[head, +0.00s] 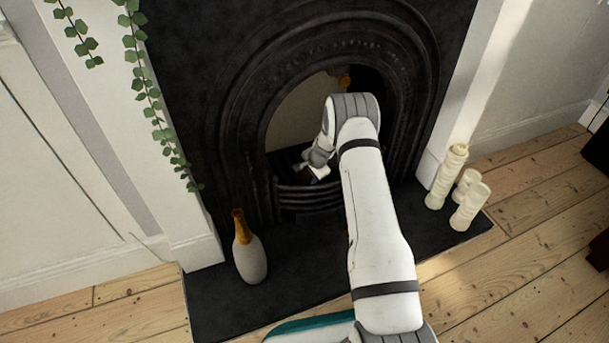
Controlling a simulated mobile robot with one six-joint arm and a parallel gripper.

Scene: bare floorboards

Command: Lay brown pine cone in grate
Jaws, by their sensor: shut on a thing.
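My gripper (313,170) is inside the arched fireplace opening, low and just above the front bars of the black grate (306,196). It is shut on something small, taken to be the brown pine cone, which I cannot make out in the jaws. My white arm reaches in from the bottom right and covers the right part of the grate. Whether the held thing touches the grate is too small to tell.
A grey-and-amber vase (251,257) stands on the dark hearth (290,280) at left. Several cream candles (452,175) stand at its right end. A small orange-brown thing (344,80) shows behind my arm in the opening. Ivy (157,105) hangs at left.

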